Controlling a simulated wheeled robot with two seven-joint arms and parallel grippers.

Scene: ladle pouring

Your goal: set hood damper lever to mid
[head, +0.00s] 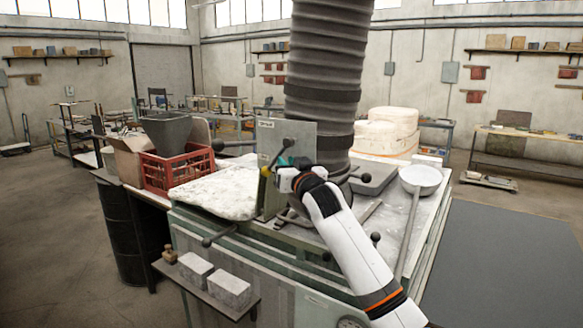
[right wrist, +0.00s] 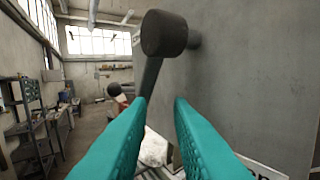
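A grey upright panel (head: 299,139) stands beside the ribbed hood duct (head: 322,75). A lever with a black knob (head: 289,142) is at the panel's face, and a yellow knob (head: 265,171) shows lower left. In the right wrist view a dark cylindrical knob (right wrist: 165,34) sits on a grey lever arm just beyond my fingers. My right gripper (head: 285,162) is at the panel by the lever; its teal fingers (right wrist: 160,105) are apart, with the lever arm seen in the gap. Contact cannot be told. My left gripper is out of view.
A red crate (head: 180,170) holding a grey bin is at left on the bench. A long-handled ladle (head: 421,178) rests at right. Pale blocks (head: 232,289) sit on a front shelf. Another black-knobbed lever (head: 219,145) juts left.

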